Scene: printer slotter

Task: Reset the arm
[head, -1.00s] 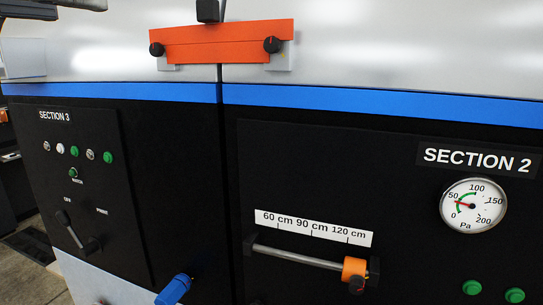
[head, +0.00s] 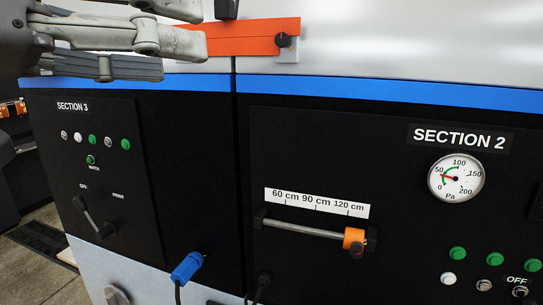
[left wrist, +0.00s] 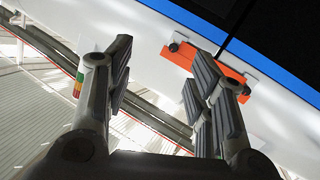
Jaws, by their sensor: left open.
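My left gripper (head: 185,40) comes in from the upper left in the head view, in front of the machine's silver upper panel. It is open and empty. In the left wrist view, its two fingers (left wrist: 160,85) stand wide apart. The orange bar (head: 235,38) with black knobs is on the silver panel; my gripper covers its left part in the head view. The bar also shows in the left wrist view (left wrist: 180,55), beyond the right finger. My right gripper is in neither view.
The black front carries SECTION 3 (head: 85,150) with a lever and buttons, and SECTION 2 with a gauge (head: 456,178). An orange slider (head: 354,238) sits on a rod. A blue plug (head: 187,267) sticks out low down. Floor shows at lower left.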

